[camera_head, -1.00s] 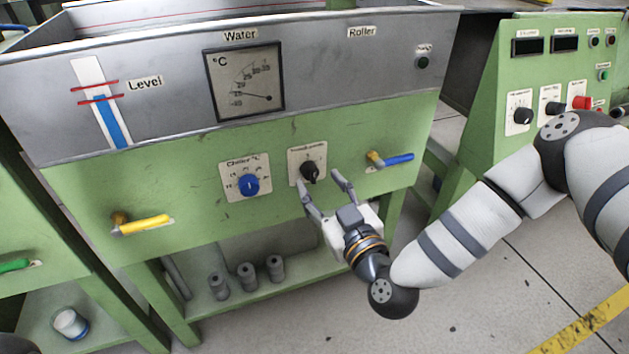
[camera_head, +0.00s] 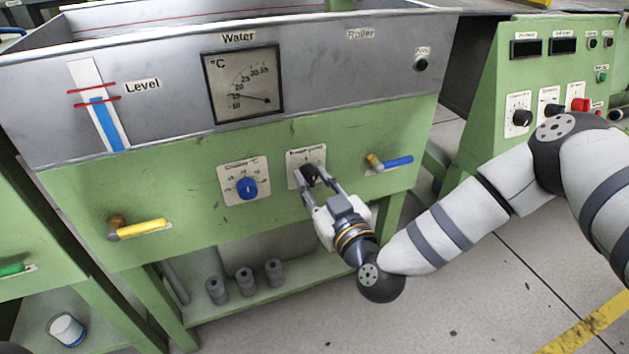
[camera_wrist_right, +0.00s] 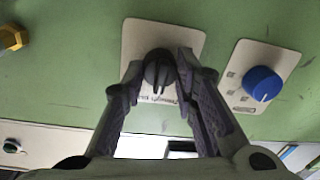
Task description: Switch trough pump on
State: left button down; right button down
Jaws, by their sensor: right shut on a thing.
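The trough pump switch is a black rotary knob (camera_head: 309,174) on a white label plate (camera_head: 294,178) on the green front panel of the trough. In the right wrist view the knob (camera_wrist_right: 160,70) sits between my fingertips, with "Trough pu..." partly readable on its plate (camera_wrist_right: 193,42). My right gripper (camera_head: 316,183) is shut on the knob, its fingers on either side of it. The gripper comes from below and to the right. The fingers hide part of the knob and plate. My left gripper is not in view.
A blue chiller knob (camera_head: 246,188) is just left of the switch. A blue-handled valve (camera_head: 397,162) is to its right and a yellow-handled valve (camera_head: 142,228) far left. A control cabinet (camera_head: 490,110) with knobs stands at the right. Open floor lies below right.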

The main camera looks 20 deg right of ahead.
jog(key=shift+m+p, duration=0.3)
jog(key=shift+m, duration=0.9)
jog(key=m, duration=0.3)
jog(key=shift+m, duration=0.3)
jog(key=m, duration=0.5)
jog(key=shift+f+m+t+h, duration=0.1)
jog(key=shift+m+t+h, duration=0.2)
jog(key=shift+m, duration=0.1)
jog(key=c, duration=1.3)
grip_release()
